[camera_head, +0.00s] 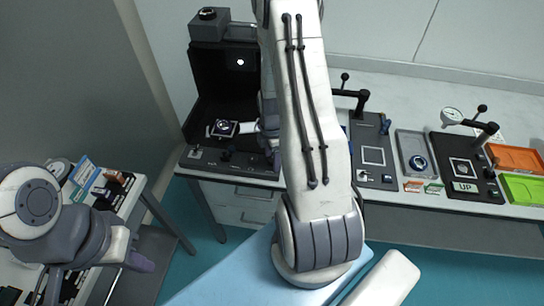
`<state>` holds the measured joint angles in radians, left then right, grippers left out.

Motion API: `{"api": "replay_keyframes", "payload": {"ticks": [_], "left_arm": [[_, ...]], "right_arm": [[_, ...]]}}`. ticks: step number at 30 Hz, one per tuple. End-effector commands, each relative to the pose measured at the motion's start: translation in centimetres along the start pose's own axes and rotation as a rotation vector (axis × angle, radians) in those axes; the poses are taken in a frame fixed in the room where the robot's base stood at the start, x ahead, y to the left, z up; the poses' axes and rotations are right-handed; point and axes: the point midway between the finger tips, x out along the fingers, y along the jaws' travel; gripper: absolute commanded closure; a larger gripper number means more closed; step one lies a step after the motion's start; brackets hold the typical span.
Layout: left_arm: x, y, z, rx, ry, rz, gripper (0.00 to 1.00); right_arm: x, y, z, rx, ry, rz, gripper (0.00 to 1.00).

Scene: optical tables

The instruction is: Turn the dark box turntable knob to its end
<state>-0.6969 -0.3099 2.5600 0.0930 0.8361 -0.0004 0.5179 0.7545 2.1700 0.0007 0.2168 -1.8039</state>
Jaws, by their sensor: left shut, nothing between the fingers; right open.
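The dark box (215,75) stands open-fronted on the bench at the upper left. Inside it a small square plate with a round piece, likely the turntable (223,128), sits on the dark floor. A small dark knob (226,155) stands on the box's front ledge; which way it is turned is too small to tell. My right gripper (256,128) is open at the box's right side, just right of the turntable plate, partly hidden behind my arm. My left gripper (140,262) is low at the left, far from the box, shut and empty.
A grey unit with a round top knob (207,13) sits on the box. Right along the bench are black fixtures (370,155), a grey tray (416,155), an orange bin (515,158) and a green bin (522,188). A side table (130,200) with small parts stands at the left.

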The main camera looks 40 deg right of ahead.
Motion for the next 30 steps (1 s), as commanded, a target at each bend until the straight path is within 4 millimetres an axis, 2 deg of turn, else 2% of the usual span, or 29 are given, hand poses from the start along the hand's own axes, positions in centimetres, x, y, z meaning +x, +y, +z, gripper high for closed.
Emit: {"api": "replay_keyframes", "payload": {"ticks": [6, 7, 9, 12, 23, 30], "left_arm": [[0.0, 0.0, 0.0, 0.0, 0.0, 0.0, 1.0], [0.0, 0.0, 0.0, 0.0, 0.0, 0.0, 1.0], [0.0, 0.0, 0.0, 0.0, 0.0, 0.0, 1.0], [0.0, 0.0, 0.0, 0.0, 0.0, 0.0, 1.0], [-0.01, 0.0, 0.0, 0.0, 0.0, 0.0, 1.0], [-0.02, 0.0, 0.0, 0.0, 0.0, 0.0, 1.0]], "right_arm": [[0.03, 0.02, 0.0, 0.0, 0.0, 0.0, 0.33], [0.02, 0.01, 0.0, 0.0, 0.0, 0.0, 0.41], [0.02, 0.01, 0.0, 0.0, 0.0, 0.0, 0.68], [0.01, 0.01, 0.0, 0.0, 0.0, 0.0, 1.0], [-0.02, 0.01, 0.0, 0.042, 0.0, 0.0, 1.0], [-0.03, 0.02, 0.01, 0.185, 0.0, 0.0, 1.0]]}}
